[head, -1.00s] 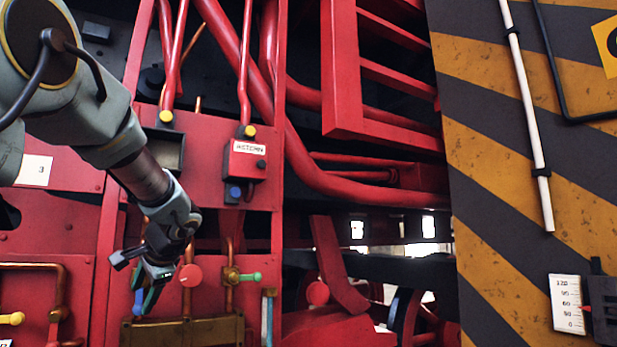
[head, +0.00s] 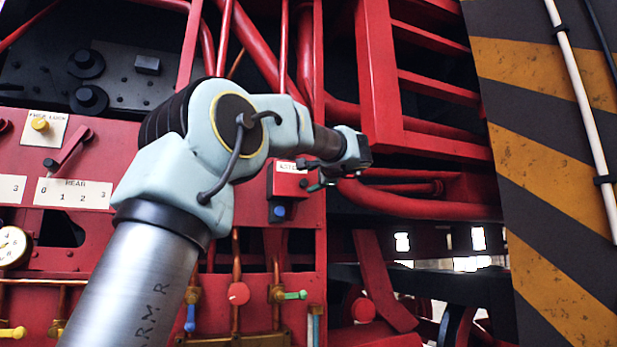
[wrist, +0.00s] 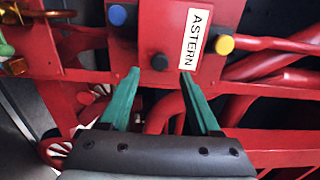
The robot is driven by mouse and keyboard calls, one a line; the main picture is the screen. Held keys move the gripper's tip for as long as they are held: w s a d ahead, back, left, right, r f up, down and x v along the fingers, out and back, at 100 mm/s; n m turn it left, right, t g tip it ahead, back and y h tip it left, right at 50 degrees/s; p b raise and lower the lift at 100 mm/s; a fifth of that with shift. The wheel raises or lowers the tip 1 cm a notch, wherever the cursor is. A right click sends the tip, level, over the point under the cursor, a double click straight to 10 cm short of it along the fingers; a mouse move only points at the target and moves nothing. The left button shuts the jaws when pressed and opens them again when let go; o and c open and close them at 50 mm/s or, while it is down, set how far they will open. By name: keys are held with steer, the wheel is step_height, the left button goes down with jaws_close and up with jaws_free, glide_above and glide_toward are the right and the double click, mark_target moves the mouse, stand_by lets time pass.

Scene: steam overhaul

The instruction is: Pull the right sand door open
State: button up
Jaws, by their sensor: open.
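No part that I can surely tell as the right sand door shows in these frames. My gripper (head: 322,178) is raised in front of the red frame, at the right edge of a red box with an ASTERN label (head: 290,168). The arm partly covers that box in the head view. In the wrist view my gripper (wrist: 159,75) has its two green fingers spread with nothing between them. The red box (wrist: 158,25), with its ASTERN label, a blue button, a yellow button and dark knobs, lies beyond the fingertips. I cannot tell whether the fingers touch it.
Red pipes (head: 420,207) and a red ladder-like frame (head: 376,80) are right of my gripper. A yellow-and-black striped panel (head: 545,150) stands at the right.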

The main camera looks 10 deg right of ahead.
mark_target(305, 182)
steer(key=shift+w+a+p, duration=0.2)
steer(key=shift+w+p, duration=0.3)
steer(key=shift+w, duration=0.75)
steer(key=shift+w+a+p, duration=0.2)
steer(key=shift+w+p, duration=0.25)
steer(key=shift+w, duration=0.8)
jaws_close()
